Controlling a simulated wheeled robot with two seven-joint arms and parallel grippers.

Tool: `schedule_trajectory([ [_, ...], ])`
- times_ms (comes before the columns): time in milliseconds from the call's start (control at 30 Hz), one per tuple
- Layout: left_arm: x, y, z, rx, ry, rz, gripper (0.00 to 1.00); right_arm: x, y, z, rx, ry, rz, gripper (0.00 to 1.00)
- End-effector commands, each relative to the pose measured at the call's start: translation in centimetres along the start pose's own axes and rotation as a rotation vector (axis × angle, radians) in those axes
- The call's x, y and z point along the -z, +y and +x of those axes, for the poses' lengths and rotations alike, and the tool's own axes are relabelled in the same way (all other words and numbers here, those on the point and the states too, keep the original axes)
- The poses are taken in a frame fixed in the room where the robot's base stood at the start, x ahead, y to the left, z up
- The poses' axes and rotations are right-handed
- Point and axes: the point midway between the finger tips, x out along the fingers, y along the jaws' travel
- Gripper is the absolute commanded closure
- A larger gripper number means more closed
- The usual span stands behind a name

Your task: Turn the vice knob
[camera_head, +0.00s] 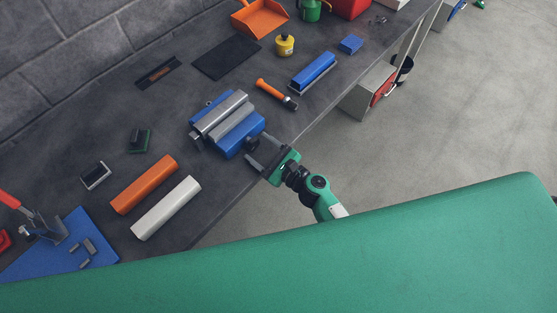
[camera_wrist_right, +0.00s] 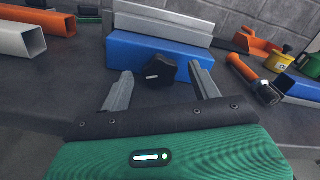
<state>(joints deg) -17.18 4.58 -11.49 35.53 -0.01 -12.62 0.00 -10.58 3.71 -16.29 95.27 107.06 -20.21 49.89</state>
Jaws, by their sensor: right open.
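The blue vice (camera_head: 232,125) with grey jaws stands on the dark workbench near its front edge. Its black knob (camera_wrist_right: 160,71) faces my right gripper and carries a short white mark. The knob also shows in the head view (camera_head: 252,143), small and partly crowded by the gripper. My right gripper (camera_wrist_right: 161,84) is open, with one finger on each side of the knob. Gaps show between the fingers and the knob in the wrist view, so it is not gripped. My left gripper is not in view.
An orange bar (camera_head: 144,184) and a white square tube (camera_head: 166,207) lie left of the vice.

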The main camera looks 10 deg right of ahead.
Motion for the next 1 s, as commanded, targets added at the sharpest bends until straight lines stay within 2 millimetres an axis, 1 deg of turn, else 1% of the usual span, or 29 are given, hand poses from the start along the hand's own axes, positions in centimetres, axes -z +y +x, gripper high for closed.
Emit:
schedule_trajectory([
  [33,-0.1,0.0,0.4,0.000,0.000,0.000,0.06,0.3,0.2,-0.9,-0.001,0.002,0.000,0.37],
  [167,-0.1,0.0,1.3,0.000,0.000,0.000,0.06,0.5,0.2,-3.4,-0.002,0.003,-0.001,0.37],
  [400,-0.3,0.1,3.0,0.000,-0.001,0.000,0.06,0.5,0.3,-8.4,-0.001,0.003,-0.001,0.37],
  [533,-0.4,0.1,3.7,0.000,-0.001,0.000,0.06,0.3,0.2,-10.5,-0.002,0.002,0.001,0.37],
  [633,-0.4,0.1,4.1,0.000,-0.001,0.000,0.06,0.3,0.2,-11.7,0.000,0.002,0.002,0.37],
  [733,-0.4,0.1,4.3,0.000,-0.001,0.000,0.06,0.1,0.1,-12.4,-0.001,0.001,0.001,0.37],
  [833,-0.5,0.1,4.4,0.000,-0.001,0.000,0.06,0.1,0.1,-12.8,-0.001,0.001,0.001,0.37],
  [1000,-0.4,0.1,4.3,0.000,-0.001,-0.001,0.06,0.0,0.0,-12.8,-0.001,0.001,0.001,0.37],
])
